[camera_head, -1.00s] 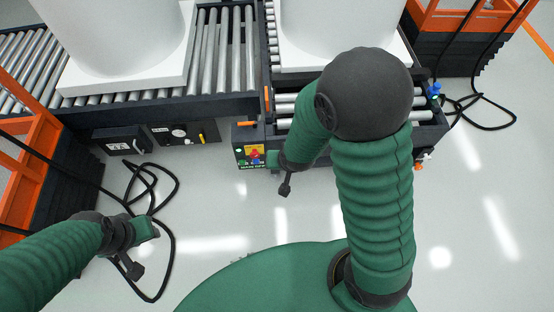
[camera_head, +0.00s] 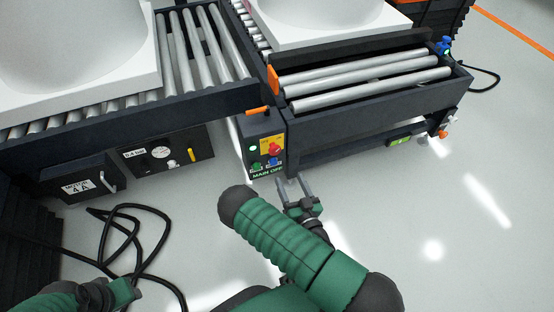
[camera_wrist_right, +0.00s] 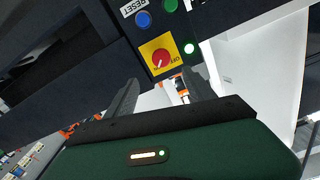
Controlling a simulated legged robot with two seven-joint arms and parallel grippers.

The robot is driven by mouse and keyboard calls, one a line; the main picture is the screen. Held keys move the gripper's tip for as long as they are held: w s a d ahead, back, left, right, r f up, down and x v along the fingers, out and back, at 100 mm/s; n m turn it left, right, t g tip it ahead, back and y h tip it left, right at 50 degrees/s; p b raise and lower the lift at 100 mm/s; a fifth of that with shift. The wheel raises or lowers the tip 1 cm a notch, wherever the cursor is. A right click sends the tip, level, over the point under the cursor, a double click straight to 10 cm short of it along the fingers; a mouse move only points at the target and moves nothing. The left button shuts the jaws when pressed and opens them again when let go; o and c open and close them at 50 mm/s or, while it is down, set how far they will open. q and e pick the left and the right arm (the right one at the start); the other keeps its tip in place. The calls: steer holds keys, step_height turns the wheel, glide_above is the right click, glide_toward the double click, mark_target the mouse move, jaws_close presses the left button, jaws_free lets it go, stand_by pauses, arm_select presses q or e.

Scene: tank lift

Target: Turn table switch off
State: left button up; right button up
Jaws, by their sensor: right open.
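The table switch is a red rotary knob on a yellow plate (camera_head: 272,147) on the dark control panel at the left end of the short roller table (camera_head: 380,112). In the right wrist view the red knob (camera_wrist_right: 161,57) shows close up on its yellow plate, just beyond the fingers. My right gripper (camera_head: 292,184) is open and empty, just below the panel and apart from the knob. Its two spread fingers show in the wrist view (camera_wrist_right: 160,95). My left gripper (camera_head: 125,292) is at the lower left, far from the panel; its jaws are not clear.
Green and blue buttons (camera_head: 273,162) sit below the knob. An orange lever (camera_head: 258,111) sticks out above the panel. A second box with a gauge (camera_head: 160,152) hangs under the left conveyor. Black cables (camera_head: 135,235) lie on the floor at left.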

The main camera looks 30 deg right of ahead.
steer(key=b+x, duration=0.5)
steer(key=x, duration=0.7)
steer(key=shift+w, duration=0.45)
steer(key=shift+a, duration=0.1)
jaws_close()
